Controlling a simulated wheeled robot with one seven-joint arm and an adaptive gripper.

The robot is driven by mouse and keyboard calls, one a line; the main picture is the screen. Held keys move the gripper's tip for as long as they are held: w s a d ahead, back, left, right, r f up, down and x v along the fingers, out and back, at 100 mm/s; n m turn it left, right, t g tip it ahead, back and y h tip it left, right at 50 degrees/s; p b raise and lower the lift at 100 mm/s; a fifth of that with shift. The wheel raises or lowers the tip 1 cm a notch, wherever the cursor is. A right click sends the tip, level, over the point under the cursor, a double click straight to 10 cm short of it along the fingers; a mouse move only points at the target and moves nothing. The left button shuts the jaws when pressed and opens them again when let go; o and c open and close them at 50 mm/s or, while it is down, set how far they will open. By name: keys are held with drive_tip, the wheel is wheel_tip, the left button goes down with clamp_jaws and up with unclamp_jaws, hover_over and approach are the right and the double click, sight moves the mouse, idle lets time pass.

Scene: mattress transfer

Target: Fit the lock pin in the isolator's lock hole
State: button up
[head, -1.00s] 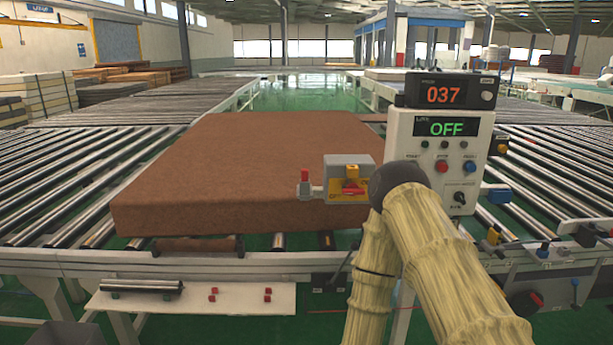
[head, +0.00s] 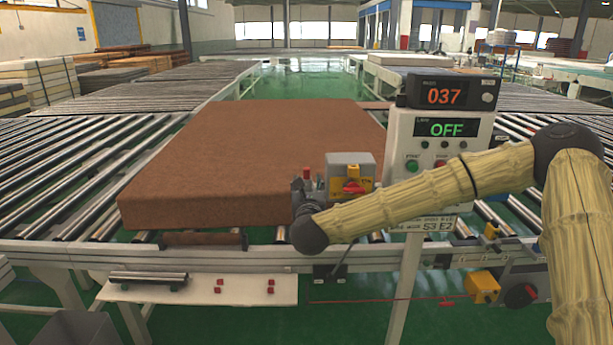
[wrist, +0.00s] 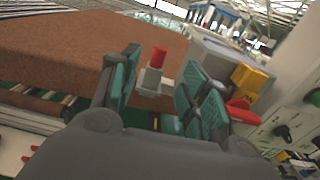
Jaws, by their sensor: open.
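The lock pin (head: 306,173) has a red top and stands upright in a small grey holder just left of the isolator. In the wrist view the red pin top (wrist: 158,57) and its pale holder (wrist: 150,80) appear between my two green-padded fingers. My gripper (wrist: 164,80) is open, and no contact with the pin shows. In the head view my gripper (head: 308,187) is partly hidden by its own wrist, close to the pin. The isolator (head: 350,162) is a grey box with a yellow plate and red handle (wrist: 240,111). Its lock hole cannot be made out.
A large brown mattress (head: 245,155) lies on the roller conveyor (head: 75,180) behind the pin. A control panel (head: 432,130) reading OFF, with a 037 display (head: 445,95) above, stands right of the isolator. A white shelf (head: 200,290) holds rollers and small red pieces.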

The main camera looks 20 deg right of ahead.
sight(307, 171)
drive_tip(key=x, duration=0.1)
drive_tip(key=p+x, duration=0.1)
drive_tip(key=x, duration=0.2)
drive_tip(key=shift+w+d+r, duration=0.15)
drive_tip(key=shift+w+r, duration=0.05)
drive_tip(key=shift+r, duration=0.2)
drive_tip(key=shift+f+p+x, duration=0.15)
drive_tip(key=shift+p+x, duration=0.8)
drive_tip(key=shift+x, duration=0.45)
drive_tip(key=shift+f+p+x, duration=0.15)
drive_tip(key=shift+p+x, duration=0.8)
drive_tip(key=shift+x, duration=0.45)
drive_tip(key=shift+w+f, duration=0.15)
drive_tip(key=shift+w, duration=0.35)
drive_tip(key=shift+c, duration=0.3)
clamp_jaws()
